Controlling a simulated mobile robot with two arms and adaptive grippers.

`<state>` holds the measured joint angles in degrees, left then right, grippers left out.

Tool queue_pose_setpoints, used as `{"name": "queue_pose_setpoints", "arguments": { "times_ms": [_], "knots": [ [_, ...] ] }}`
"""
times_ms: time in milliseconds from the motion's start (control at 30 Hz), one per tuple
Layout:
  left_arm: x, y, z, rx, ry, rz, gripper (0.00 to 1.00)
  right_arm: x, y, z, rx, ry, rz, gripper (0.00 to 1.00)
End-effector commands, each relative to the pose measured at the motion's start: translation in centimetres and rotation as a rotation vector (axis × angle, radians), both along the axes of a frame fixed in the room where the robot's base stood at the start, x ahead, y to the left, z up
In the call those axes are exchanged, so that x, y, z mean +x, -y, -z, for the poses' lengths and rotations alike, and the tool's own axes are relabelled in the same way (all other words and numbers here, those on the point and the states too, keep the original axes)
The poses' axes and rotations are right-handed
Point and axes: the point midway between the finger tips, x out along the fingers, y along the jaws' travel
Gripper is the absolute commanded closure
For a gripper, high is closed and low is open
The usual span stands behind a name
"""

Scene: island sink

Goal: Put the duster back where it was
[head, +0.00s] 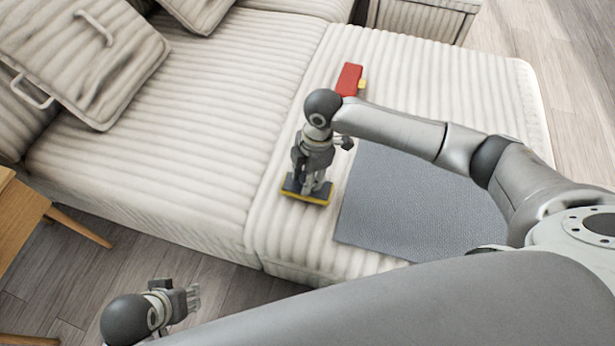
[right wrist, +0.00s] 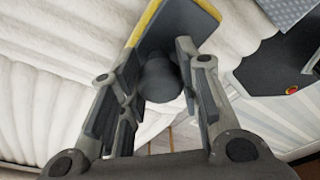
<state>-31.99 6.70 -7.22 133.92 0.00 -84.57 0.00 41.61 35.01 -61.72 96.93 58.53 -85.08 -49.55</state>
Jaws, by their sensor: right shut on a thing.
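The duster (head: 320,200) is a flat dark block with a yellow edge. It is on or just above the cream ribbed sofa seat, left of the grey mat (head: 420,205); I cannot tell if it touches the seat. My right gripper (head: 308,186) points down and is shut on the duster's rounded dark grip. In the right wrist view, the fingers of the gripper (right wrist: 158,75) are on both sides of that grip, with the duster's flat block (right wrist: 192,22) beyond it. My left gripper (head: 188,300) is low at the left, over the floor, away from the duster; its finger opening is unclear.
A red object (head: 349,79) with a yellow end lies on the sofa (head: 200,130) beyond my right wrist. Cushions (head: 85,55) lean at the far left. A wooden table (head: 22,215) stands at the left edge. The seat left of the duster is clear.

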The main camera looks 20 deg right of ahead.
Motion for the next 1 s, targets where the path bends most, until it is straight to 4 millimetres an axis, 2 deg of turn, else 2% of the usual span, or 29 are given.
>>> {"name": "queue_pose_setpoints", "arguments": {
  "times_ms": [333,367,533,833,967,1000],
  "knots": [
    [0.0,0.0,0.0,0.000,-0.001,0.000,0.60,0.0,0.0,0.2,0.000,0.000,0.000,0.88],
    [0.0,0.0,0.1,0.000,-0.002,0.000,0.60,0.0,0.0,0.3,0.000,0.000,0.000,0.67],
    [0.0,0.0,0.2,0.001,-0.002,0.000,0.60,0.0,0.0,0.3,0.000,0.000,0.000,0.47],
    [0.0,0.0,0.2,0.001,-0.002,0.000,0.60,0.0,0.0,0.2,0.000,0.001,0.000,0.47],
    [0.1,0.0,-0.2,-0.001,0.003,0.000,0.60,0.1,0.1,-0.5,0.000,0.002,0.000,0.47],
    [0.2,0.1,0.2,-0.001,0.003,0.000,0.60,0.1,0.1,-0.9,0.000,0.002,0.000,0.47]
  ]
}}
